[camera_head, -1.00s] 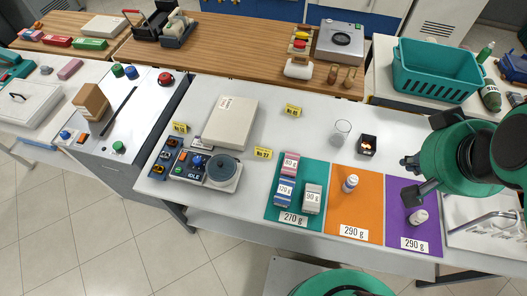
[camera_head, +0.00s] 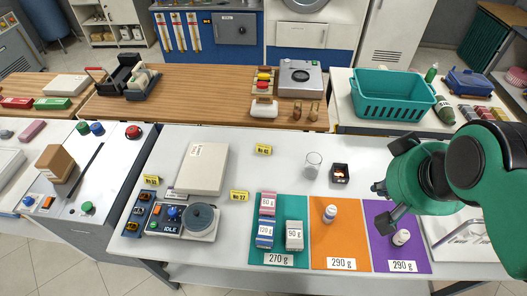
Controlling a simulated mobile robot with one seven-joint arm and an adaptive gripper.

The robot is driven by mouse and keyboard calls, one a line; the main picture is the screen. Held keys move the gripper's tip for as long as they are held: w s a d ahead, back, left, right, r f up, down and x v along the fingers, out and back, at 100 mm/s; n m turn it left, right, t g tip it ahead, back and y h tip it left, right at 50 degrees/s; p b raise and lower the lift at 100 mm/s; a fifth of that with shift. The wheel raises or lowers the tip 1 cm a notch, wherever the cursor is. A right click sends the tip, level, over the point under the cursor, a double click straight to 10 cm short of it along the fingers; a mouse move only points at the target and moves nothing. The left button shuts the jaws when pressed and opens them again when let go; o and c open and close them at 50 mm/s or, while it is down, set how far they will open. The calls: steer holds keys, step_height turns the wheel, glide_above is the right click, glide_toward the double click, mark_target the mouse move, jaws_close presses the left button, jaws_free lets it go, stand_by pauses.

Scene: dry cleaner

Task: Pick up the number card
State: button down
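Three small yellow number cards stand on the white table. One card (camera_head: 151,180) is at the left, behind the dark tray by the control unit. A second card (camera_head: 239,196) is right of the round grey dial plate, and a third card (camera_head: 264,150) is farther back, right of the pale flat box. Their print is too small to read surely. My gripper (camera_head: 381,207) is at the right over the purple mat, well to the right of all three cards. Its dark fingers are spread apart with nothing between them.
A pale flat box (camera_head: 203,168) and a control unit with a grey round plate (camera_head: 201,216) lie near the cards. Teal (camera_head: 282,204), orange (camera_head: 341,258) and purple mats hold small boxes and bottles. A glass (camera_head: 312,166) and a dark box (camera_head: 340,173) stand behind.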

steer(key=c, duration=2.5)
jaws_free()
steer(key=o, duration=1.5)
steer(key=shift+w, duration=0.1)
